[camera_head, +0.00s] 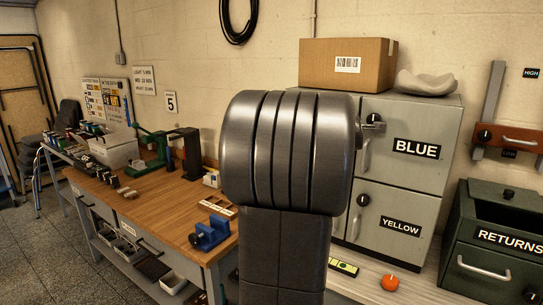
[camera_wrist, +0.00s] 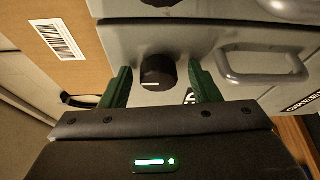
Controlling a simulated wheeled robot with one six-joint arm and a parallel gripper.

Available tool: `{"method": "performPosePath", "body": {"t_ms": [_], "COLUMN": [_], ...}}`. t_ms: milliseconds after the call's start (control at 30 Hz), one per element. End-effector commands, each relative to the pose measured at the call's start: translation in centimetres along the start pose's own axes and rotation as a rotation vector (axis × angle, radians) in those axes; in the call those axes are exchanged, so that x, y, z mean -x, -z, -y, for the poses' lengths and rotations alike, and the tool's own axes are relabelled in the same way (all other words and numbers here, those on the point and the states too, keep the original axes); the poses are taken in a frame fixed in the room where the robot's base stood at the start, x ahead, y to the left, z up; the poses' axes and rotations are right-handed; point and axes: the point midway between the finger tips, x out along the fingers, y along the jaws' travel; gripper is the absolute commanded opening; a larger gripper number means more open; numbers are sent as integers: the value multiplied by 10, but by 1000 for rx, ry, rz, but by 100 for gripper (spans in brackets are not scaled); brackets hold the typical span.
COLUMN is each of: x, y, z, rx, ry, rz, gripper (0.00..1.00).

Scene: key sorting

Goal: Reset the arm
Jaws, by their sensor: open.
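My gripper (camera_wrist: 163,92) shows in the wrist view with its two green fingers apart. A black knob (camera_wrist: 157,72) on the grey cabinet (camera_wrist: 125,32) appears between the fingers. I cannot tell whether the fingers touch it. A metal handle (camera_wrist: 262,62) is right of the knob. In the head view my arm blocks the middle of the picture and hides the gripper. There the grey cabinet (camera_head: 425,108) has an upper door labelled BLUE and a lower door labelled YELLOW, each with a black knob.
A cardboard box (camera_head: 345,50) and a pale bowl-like object (camera_head: 426,83) sit on the cabinet. A green RETURNS box (camera_head: 480,262) stands at right. An orange ball-like object (camera_head: 390,282) and a yellow-green level (camera_head: 343,267) lie before the cabinet. A wooden workbench (camera_head: 150,210) with a blue vise (camera_head: 209,233) is at left.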

Motion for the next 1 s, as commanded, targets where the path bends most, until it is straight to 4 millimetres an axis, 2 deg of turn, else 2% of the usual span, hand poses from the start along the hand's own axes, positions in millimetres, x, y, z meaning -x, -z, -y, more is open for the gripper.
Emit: {"method": "performPosePath", "body": {"t_ms": [367,1000], "x": [0,-1], "y": [1,4], "z": [1,4], "rx": [-398,-1201], "ry": [-163,-497], "rz": [-1,0], "gripper": [56,56]}}
